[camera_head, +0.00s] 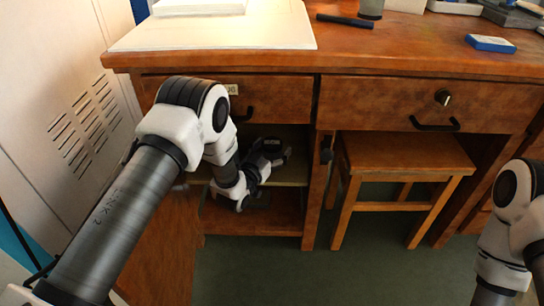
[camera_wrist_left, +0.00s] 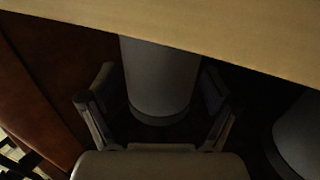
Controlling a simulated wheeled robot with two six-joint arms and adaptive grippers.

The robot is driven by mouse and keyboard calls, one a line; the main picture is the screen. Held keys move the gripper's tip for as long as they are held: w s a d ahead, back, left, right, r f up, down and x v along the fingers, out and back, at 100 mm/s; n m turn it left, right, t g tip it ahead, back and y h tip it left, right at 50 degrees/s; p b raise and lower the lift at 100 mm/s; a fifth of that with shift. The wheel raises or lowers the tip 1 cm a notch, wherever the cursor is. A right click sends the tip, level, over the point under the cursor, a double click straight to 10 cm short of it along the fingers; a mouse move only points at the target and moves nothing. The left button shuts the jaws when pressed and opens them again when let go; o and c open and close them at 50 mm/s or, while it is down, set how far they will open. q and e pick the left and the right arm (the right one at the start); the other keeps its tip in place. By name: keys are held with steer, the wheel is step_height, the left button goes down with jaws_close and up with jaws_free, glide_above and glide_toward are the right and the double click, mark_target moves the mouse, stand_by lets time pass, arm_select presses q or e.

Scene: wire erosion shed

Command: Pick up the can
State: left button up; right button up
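In the left wrist view a plain grey cylinder, which looks like the can (camera_wrist_left: 160,75), stands between the two fingers of my left gripper (camera_wrist_left: 158,95). The fingers are apart, one on each side, with a narrow dark gap to the can. Its top is hidden behind a pale board edge. In the head view my left gripper (camera_head: 277,153) is inside the open desk compartment below the left drawer, and I cannot make out the can there. My right gripper is out of view; only part of the right arm shows at the right edge.
A second grey cylinder (camera_wrist_left: 301,135) stands close by on the right in the wrist view. The compartment's shelf (camera_head: 292,174) and a brown side wall (camera_wrist_left: 55,75) are near the gripper. A wooden stool (camera_head: 405,155) stands under the desk (camera_head: 400,60) to the right.

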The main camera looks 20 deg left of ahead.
arm_select(q)
steer(key=c, duration=1)
steer(key=shift+c, duration=0.2)
steer(key=shift+r, duration=0.1)
